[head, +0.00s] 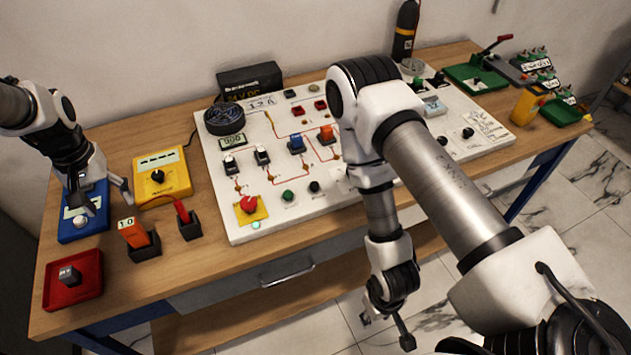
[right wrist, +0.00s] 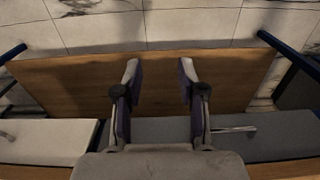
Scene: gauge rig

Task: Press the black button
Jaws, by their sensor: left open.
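The black button (head: 314,186) is a small round knob near the front edge of the white panel (head: 240,232), just right of a green button (head: 288,195). My left gripper (head: 108,203) is open above the blue meter at the table's left, well away from the button. My right gripper (head: 388,329) hangs beyond the table's front edge, lower than and to the right of the button. In the right wrist view its two fingers (right wrist: 159,72) stand apart with nothing between them.
A red emergency knob on a yellow plate (head: 250,208) sits left of the green button. A yellow multimeter (head: 161,176), blue meter (head: 83,216), orange-handled probe (head: 136,235) and red tray (head: 73,281) stand left. My right arm covers the panel's middle. A drawer handle (head: 287,277) is in front.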

